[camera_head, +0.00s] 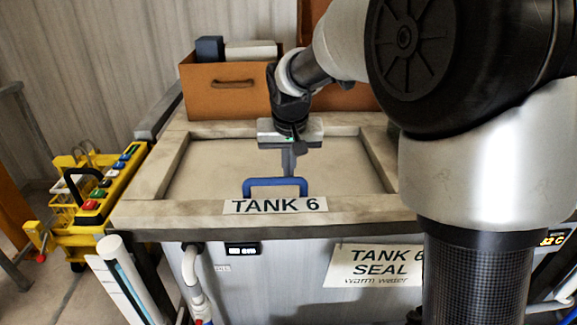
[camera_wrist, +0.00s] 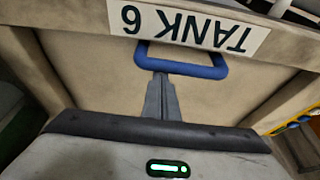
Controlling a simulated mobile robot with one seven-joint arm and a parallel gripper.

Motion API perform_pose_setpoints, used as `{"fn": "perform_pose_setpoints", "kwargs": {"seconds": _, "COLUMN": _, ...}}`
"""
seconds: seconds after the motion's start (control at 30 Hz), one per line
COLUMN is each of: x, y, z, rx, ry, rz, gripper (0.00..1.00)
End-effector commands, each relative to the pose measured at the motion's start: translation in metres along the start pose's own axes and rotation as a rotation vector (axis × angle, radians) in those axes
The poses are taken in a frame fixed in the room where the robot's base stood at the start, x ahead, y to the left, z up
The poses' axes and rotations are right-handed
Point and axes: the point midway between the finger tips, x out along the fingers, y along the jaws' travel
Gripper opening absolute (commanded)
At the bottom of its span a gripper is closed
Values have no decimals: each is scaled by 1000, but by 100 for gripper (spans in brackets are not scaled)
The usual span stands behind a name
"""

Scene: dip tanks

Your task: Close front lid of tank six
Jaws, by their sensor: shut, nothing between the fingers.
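Tank six (camera_head: 140,214) carries a "TANK 6" label on its front rim. A pale beige lid panel (camera_head: 215,165) lies flat, or close to flat, inside the frame. Its blue loop handle (camera_head: 262,181) is near the front edge, just behind the label, and also shows in the wrist view (camera_wrist: 205,71). My gripper (camera_head: 289,174) points down over the panel with its fingers together and empty. In the wrist view the fingertips (camera_wrist: 160,78) are at the handle's bar; I cannot tell whether they touch it.
An orange-brown box (camera_head: 228,98) with a dark block and pale items stands behind the tank. A yellow rack with coloured buttons (camera_head: 100,195) is at left. White pipes (camera_head: 190,270) run down the front. My arm hides the right side.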

Motion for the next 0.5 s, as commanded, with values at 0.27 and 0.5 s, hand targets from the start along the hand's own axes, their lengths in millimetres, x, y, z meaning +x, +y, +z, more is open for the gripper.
{"fn": "perform_pose_setpoints", "kwargs": {"seconds": 0.27, "x": -15, "y": -1, "z": 5, "rx": -2, "ry": -16, "rz": 1, "gripper": 0}}
{"fn": "perform_pose_setpoints", "kwargs": {"seconds": 0.5, "x": -71, "y": -1, "z": 1, "rx": -1, "ry": -6, "rz": -1, "gripper": 0}}
